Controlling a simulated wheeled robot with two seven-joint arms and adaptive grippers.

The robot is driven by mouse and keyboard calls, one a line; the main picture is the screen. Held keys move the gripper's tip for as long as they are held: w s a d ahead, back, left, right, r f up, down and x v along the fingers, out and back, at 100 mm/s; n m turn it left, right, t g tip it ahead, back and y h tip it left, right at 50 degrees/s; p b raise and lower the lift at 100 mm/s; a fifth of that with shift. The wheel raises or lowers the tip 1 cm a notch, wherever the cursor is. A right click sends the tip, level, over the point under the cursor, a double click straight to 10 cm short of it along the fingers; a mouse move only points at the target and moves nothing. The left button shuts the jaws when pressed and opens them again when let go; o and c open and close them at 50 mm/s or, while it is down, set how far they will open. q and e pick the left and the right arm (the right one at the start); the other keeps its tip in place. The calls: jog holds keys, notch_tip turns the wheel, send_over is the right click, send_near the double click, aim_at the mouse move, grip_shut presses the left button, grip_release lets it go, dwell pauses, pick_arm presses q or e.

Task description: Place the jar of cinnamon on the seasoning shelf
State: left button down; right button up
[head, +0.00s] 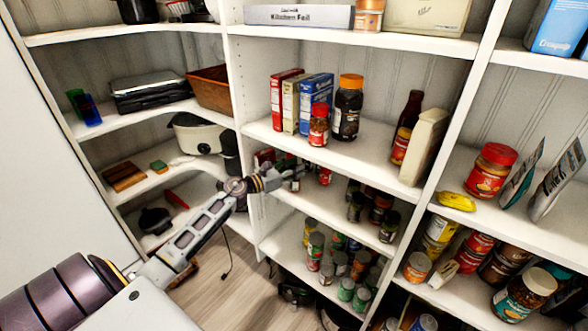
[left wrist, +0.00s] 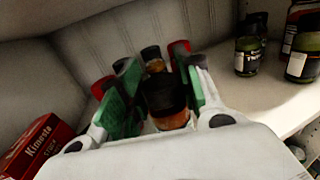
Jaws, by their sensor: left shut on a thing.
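My left gripper (head: 292,176) reaches into the left part of the seasoning shelf (head: 322,208), the middle bay's shelf that bears small spice jars. In the left wrist view the green-padded fingers of my left gripper (left wrist: 160,92) are shut on a small jar (left wrist: 168,105) with a dark lid and orange-brown contents, taken to be the cinnamon. Its label is hidden, and I cannot tell if its base touches the shelf. In the head view the held jar cannot be made out clearly. My right gripper is not in view.
Small jars with red and dark lids (left wrist: 153,58) stand just behind the fingers. A red box (left wrist: 40,145) is at the left. More spice jars (head: 356,207) stand to the right on this shelf. The shelf above and an upright post beside my arm limit the room.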

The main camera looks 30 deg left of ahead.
pick_arm(q)
jog(key=shift+f, duration=0.1)
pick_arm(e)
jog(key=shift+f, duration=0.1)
pick_arm(q)
jog(key=c, duration=1)
grip_release()
jog(key=shift+s+a, duration=0.3)
jog(key=shift+s, duration=0.35)
jog(key=b+v, duration=0.2)
jog(key=v, duration=0.8)
jog(key=shift+s+a, duration=0.1)
jog(key=shift+s, duration=0.2)
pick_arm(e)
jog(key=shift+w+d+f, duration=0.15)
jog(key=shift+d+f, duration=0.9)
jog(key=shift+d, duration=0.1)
